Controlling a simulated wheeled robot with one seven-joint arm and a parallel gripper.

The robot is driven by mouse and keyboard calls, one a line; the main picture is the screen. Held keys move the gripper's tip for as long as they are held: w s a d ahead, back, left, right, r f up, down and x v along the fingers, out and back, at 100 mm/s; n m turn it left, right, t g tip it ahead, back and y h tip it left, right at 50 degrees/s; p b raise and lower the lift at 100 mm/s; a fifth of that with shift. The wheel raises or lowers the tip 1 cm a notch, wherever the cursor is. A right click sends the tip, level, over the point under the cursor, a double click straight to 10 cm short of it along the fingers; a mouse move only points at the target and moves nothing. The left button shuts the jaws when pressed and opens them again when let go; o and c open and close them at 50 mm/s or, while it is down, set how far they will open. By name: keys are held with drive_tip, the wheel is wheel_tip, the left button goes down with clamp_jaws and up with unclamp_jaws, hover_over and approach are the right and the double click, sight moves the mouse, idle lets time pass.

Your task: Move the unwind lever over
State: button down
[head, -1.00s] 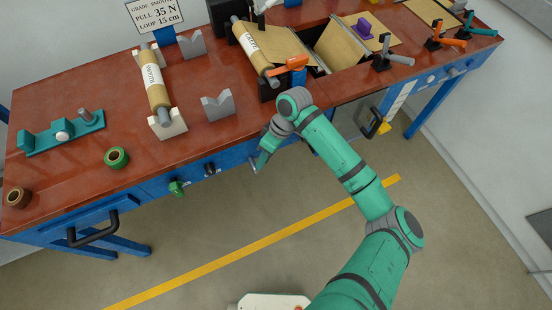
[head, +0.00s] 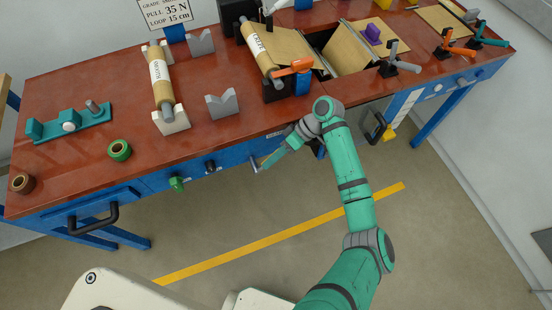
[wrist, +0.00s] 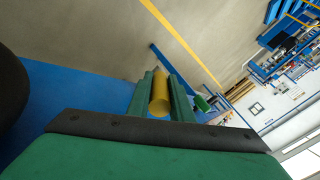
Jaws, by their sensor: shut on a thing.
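In the wrist view a yellow cylindrical handle (wrist: 160,95) lies between the two green fingers of my gripper (wrist: 161,82), which is shut on it. It looks like the grip of the unwind lever. In the head view my gripper (head: 266,162) is at the bench's blue front panel, below the table edge, with its fingers pointing down and left. A short metal stem (head: 253,164) shows at the fingertips. The yellow grip is hidden in the head view, so the lever's exact angle cannot be told.
A green knob (head: 176,183) and a black knob (head: 210,166) sit on the panel left of my gripper. A black drawer handle (head: 93,219) sticks out farther left. A black handle with yellow (head: 377,128) is to the right. The floor in front is open.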

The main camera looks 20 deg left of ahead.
drive_tip(key=c, duration=1.6)
unclamp_jaws()
drive_tip(key=shift+r, duration=0.1)
drive_tip(key=v, duration=1)
drive_tip(key=shift+w+d+r, duration=0.2)
drive_tip(key=shift+c, duration=0.3)
